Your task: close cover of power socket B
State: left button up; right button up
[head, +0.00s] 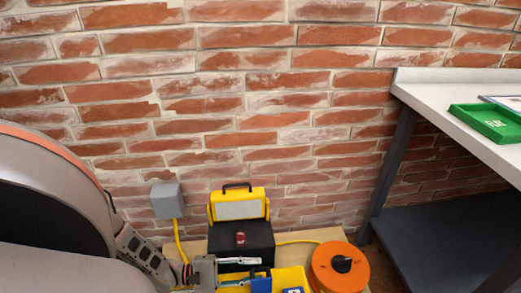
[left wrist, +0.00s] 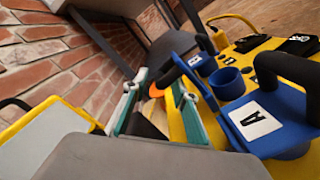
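The yellow socket box (head: 288,275) stands at the bottom of the head view, partly cut off, with blue socket parts (head: 261,285). My right gripper is not in view.
An orange cable reel (head: 326,268) sits to the right. A grey wall box (head: 166,200) with a yellow cable hangs on the brick wall. A workbench (head: 450,105) with a green tray (head: 488,122) stands at right.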

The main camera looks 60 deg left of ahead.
pick_arm(q)
jog(key=shift+x, duration=1.1)
grip_shut()
jog(key=shift+w, duration=0.1)
jog(key=shift+r, duration=0.1)
